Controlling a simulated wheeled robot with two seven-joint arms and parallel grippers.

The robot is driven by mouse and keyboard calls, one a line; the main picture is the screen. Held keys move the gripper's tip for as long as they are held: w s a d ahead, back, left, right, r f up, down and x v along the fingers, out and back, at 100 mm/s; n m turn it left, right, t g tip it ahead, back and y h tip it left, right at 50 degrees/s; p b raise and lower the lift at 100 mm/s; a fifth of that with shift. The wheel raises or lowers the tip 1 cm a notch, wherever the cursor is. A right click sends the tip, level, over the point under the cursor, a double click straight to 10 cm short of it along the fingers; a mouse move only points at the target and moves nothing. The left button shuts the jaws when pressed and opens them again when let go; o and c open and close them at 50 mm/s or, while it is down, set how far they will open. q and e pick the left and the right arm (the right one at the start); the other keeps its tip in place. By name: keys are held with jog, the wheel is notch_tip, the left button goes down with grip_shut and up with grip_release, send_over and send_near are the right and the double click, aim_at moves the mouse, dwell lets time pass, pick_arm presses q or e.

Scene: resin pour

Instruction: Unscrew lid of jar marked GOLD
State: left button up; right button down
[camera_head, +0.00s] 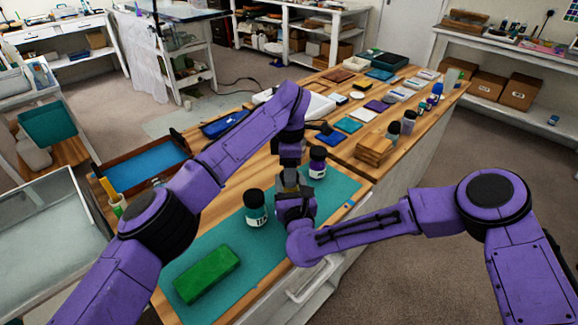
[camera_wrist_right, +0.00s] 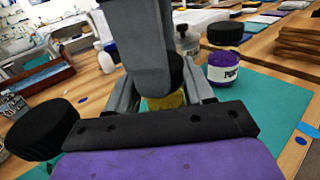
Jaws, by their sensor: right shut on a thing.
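The gold jar (camera_wrist_right: 165,101) stands upright between the fingers of my right gripper (camera_wrist_right: 165,96), which is shut on its body. In the head view a small gold patch of it shows above the right gripper (camera_head: 290,186). Its black lid (camera_wrist_right: 177,72) is partly hidden behind a grey finger of my left gripper (camera_wrist_right: 147,60). My left gripper comes down from above at the lid, also in the head view (camera_head: 289,160). Its second finger is hidden, so I cannot tell whether it grips the lid.
A green block (camera_head: 207,274) lies on the teal mat (camera_head: 222,245). Wooden blocks (camera_head: 374,151) are stacked further right. The mat's front is mostly clear.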

pick_arm(q)
jog(key=shift+o, duration=0.2)
jog(key=shift+w+a+f, duration=0.2)
jog(key=shift+w+a, duration=0.2)
jog(key=shift+w, duration=0.05)
pick_arm(e)
jog(key=shift+s+a+r, duration=0.1)
jog(key=shift+s+a, duration=0.1)
jog(key=shift+a, duration=0.2)
pick_arm(q)
jog(key=shift+o, duration=0.3)
jog(key=shift+r, duration=0.1)
pick_arm(e)
jog(key=shift+s+y, duration=0.15)
jog(key=shift+y, duration=0.15)
pick_arm(q)
jog(key=shift+c, duration=0.7)
pick_arm(e)
jog(key=shift+c, duration=2.4)
grip_release()
pick_arm(q)
jog(key=shift+s+d+r, duration=0.1)
pick_arm(e)
jog(key=shift+o, duration=0.7)
jog(key=shift+d+f, duration=0.1)
jog(key=shift+f, duration=0.1)
